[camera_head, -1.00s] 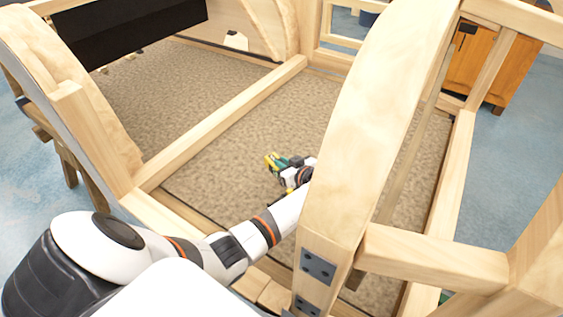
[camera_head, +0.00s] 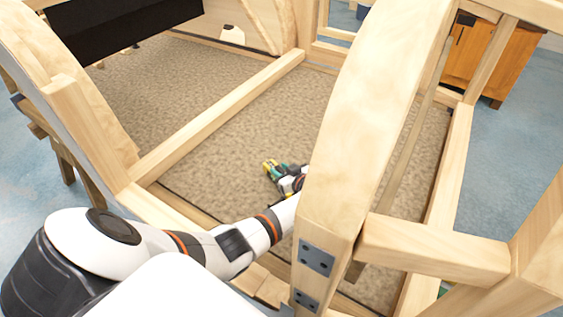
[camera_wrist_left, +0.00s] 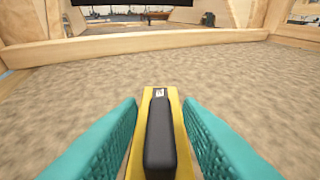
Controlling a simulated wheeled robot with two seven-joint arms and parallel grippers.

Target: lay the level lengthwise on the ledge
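The level is yellow with a black grip along its middle; in the left wrist view the level (camera_wrist_left: 173,102) lies between the teal fingers of my left gripper (camera_wrist_left: 160,112), pointing away from the camera. The curved post partly hides my wrist. I cannot tell which wooden member is the ledge. My right gripper is not in view.
A large curved wooden post (camera_head: 365,120) stands close on the right of my left arm. A long beam (camera_head: 220,118) crosses the carpet (camera_head: 245,140) behind the gripper. A black panel (camera_head: 120,30) is at upper left, and an orange-brown cabinet (camera_head: 480,62) stands beyond the frame.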

